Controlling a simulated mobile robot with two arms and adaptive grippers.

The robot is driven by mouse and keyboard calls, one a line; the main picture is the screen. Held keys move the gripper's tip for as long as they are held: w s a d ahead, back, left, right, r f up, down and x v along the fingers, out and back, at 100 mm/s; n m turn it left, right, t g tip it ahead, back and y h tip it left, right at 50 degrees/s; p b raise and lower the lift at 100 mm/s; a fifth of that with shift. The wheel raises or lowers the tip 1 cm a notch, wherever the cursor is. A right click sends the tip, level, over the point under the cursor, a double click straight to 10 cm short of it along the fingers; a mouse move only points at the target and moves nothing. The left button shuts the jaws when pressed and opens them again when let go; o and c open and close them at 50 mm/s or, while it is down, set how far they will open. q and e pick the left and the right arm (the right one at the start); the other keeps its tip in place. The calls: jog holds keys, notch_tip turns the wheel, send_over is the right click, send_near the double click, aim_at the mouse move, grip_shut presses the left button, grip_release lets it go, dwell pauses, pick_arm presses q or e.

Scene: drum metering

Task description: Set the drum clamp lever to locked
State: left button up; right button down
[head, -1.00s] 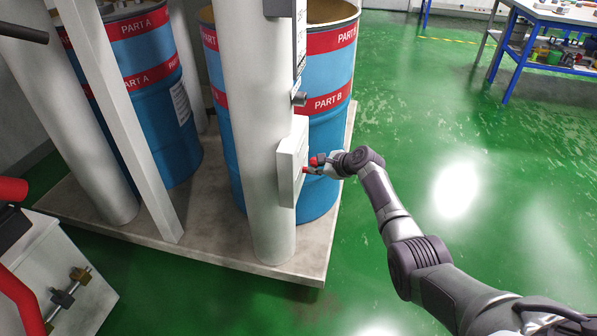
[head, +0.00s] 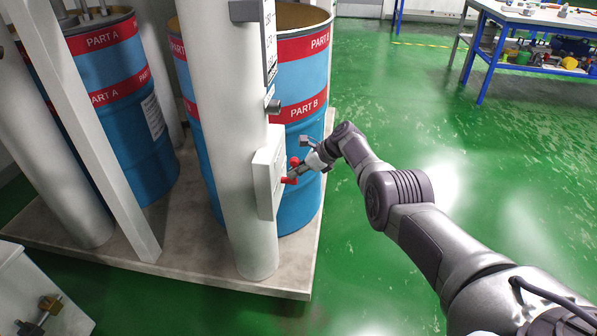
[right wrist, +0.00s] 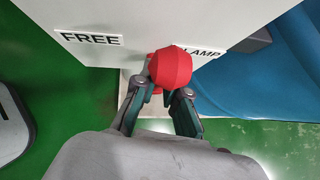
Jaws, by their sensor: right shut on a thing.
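The clamp lever is red with a ball knob (head: 294,161), on the side of a white box (head: 268,172) fixed to a white post. My right gripper (head: 304,164) is shut on the lever from the right. In the right wrist view the red knob (right wrist: 170,67) sits between the two fingertips (right wrist: 166,95). The box carries a FREE label (right wrist: 90,38) on the left and a CLAMP label (right wrist: 205,52) on the right. The knob is nearer the CLAMP label and covers its first letter. Most of the lever arm is hidden. My left gripper is out of view.
The blue PART B drum (head: 305,120) stands right behind the post (head: 222,110). The PART A drum (head: 120,100) stands to the left on the same pale platform (head: 190,235). Green floor (head: 450,170) is open to the right, with a blue-legged workbench (head: 540,22) beyond.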

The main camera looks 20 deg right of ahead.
jog(key=shift+w+a+r, duration=0.3)
jog(key=shift+w+r, duration=0.05)
jog(key=shift+r, duration=0.25)
jog(key=c, duration=1.4)
grip_release()
jog(key=shift+o, duration=1)
jog(key=shift+w+a+f, duration=0.1)
jog(key=shift+w, duration=0.05)
jog(key=shift+a, duration=0.15)
jog(key=shift+s+d+f, duration=0.2)
jog(key=shift+d, duration=0.05)
jog(key=shift+s+d+r, duration=0.15)
jog(key=shift+d+r, duration=0.05)
jog(key=shift+d, duration=0.05)
jog(key=v, duration=1.1)
jog(key=shift+a+r, duration=0.15)
jog(key=shift+r, duration=0.1)
